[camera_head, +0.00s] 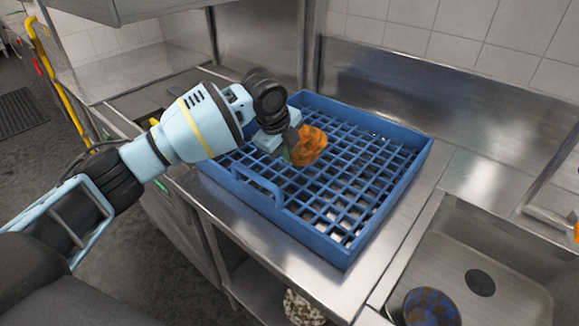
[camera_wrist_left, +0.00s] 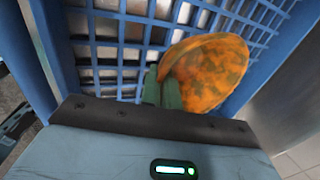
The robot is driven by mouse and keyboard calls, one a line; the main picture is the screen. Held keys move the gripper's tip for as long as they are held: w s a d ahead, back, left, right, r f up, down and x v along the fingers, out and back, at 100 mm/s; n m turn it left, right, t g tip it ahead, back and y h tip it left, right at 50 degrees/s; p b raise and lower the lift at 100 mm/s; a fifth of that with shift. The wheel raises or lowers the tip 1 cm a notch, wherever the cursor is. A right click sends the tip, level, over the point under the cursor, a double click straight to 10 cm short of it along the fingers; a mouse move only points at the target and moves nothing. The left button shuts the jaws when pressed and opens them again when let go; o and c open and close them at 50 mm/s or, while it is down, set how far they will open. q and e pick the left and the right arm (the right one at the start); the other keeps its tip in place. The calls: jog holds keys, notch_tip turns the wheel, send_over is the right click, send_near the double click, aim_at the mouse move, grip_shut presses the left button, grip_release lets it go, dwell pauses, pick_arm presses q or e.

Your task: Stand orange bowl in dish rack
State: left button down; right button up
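The orange bowl (camera_head: 309,146) is mottled and sits tilted on its side at the back left of the blue dish rack (camera_head: 346,257). My left gripper (camera_head: 290,150) is at the bowl's left edge, inside the rack. In the left wrist view the bowl (camera_wrist_left: 210,72) stands against the gripper's fingers (camera_wrist_left: 162,92), its rim next to them. The fingers look close together at the bowl's rim, but the bowl hides part of them, so I cannot tell how firmly they hold it. My right gripper is not in view.
The rack stands on a steel counter (camera_head: 300,272). A sink (camera_head: 520,275) at the right holds a blue and brown patterned bowl (camera_head: 430,306). A steel wall is behind the rack. Most of the rack's grid is empty.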

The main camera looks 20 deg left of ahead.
pick_arm(q)
notch_tip(320, 180, down, 4)
jog(key=shift+f, duration=0.4)
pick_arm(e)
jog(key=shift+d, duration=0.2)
pick_arm(q)
jog(key=shift+f, duration=0.2)
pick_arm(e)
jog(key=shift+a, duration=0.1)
pick_arm(q)
jog(key=c, duration=1.6)
grip_release()
jog(key=shift+c, duration=0.2)
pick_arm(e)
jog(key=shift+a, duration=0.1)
